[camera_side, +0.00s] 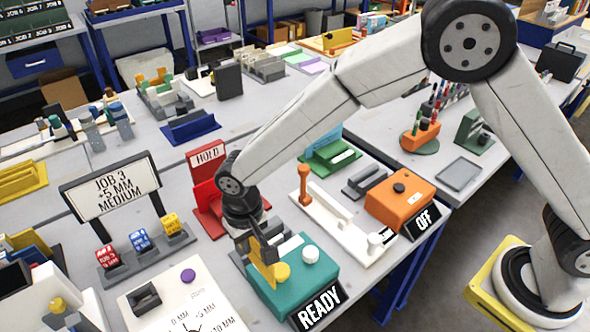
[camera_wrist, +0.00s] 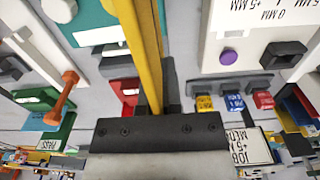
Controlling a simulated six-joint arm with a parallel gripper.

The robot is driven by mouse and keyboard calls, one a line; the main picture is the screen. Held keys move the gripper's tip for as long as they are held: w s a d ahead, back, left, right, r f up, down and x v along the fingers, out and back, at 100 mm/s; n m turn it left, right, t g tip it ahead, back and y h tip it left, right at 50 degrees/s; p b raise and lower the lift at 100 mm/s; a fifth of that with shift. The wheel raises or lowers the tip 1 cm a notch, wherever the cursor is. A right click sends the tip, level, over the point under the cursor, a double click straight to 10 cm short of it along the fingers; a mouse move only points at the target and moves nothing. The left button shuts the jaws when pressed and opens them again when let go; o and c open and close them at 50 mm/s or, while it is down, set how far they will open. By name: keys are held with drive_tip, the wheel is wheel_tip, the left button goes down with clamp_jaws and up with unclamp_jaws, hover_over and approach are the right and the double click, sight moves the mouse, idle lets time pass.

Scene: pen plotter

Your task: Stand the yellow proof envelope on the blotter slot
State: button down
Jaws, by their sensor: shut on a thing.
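My gripper (camera_side: 261,262) is shut on the yellow proof envelope (camera_side: 267,272), over the left part of a teal box with a READY sign. In the wrist view the envelope (camera_wrist: 139,45) is seen nearly edge-on, running up the picture from between the dark fingers. Whether its lower edge touches the teal box is unclear. I cannot tell for certain which holder is the blotter slot. A blue slotted holder (camera_side: 190,127) stands empty at the back, and a green one (camera_side: 330,157) holds a light-blue card. A red holder (camera_side: 210,205) by the HOLD sign is partly hidden by my arm.
The teal box (camera_side: 300,285) carries a white knob and a yellow button. To its right are a white base (camera_side: 345,230) with an orange lever and an orange box (camera_side: 400,200). A rack of small cards (camera_side: 145,250) and the JOB 3 sign (camera_side: 112,192) stand left.

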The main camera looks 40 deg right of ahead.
drive_tip(key=shift+w+a+f, duration=0.85)
drive_tip(key=shift+w+f, duration=0.5)
drive_tip(key=shift+w, duration=0.2)
drive_tip(key=shift+w+a+f, duration=0.85)
drive_tip(key=shift+w+f, duration=0.55)
drive_tip(key=shift+w, duration=0.2)
drive_tip(key=shift+w+a+f, duration=0.85)
drive_tip(key=shift+w+f, duration=0.5)
drive_tip(key=shift+w, duration=0.2)
drive_tip(key=shift+w+f, duration=0.1)
drive_tip(key=shift+w+a+f, duration=0.1)
drive_tip(key=shift+f, duration=1.55)
drive_tip(key=shift+f, duration=0.15)
drive_tip(key=c, duration=1.1)
unclamp_jaws()
drive_tip(key=shift+r, duration=6.15)
